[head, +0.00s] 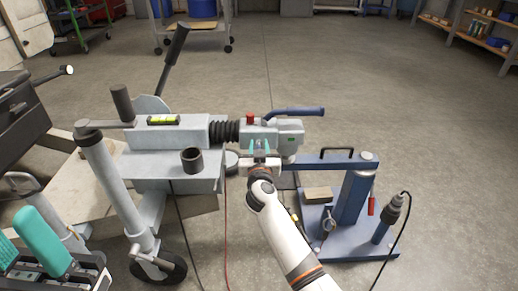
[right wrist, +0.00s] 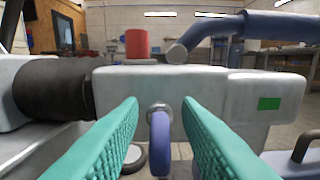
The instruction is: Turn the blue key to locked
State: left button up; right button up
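The blue key (right wrist: 161,145) sits in a round metal lock (right wrist: 159,109) on the front of the grey coupling head (head: 262,133). Its blue bow hangs down and looks nearly edge-on in the right wrist view. My right gripper (right wrist: 160,106) is open, with one teal finger on each side of the key and a gap to it on both sides. In the head view the right gripper (head: 260,147) is at the front of the coupling head and hides the key. My left gripper (head: 27,240) is open and empty at the lower left, far from the key.
A blue handle (head: 295,111) and a red button (head: 250,118) top the coupling head. A green mark (right wrist: 268,103) shows on its right side. A black bellows (head: 222,131) is at its left. A blue stand (head: 352,195) is at the right.

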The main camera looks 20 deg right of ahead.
grip_shut()
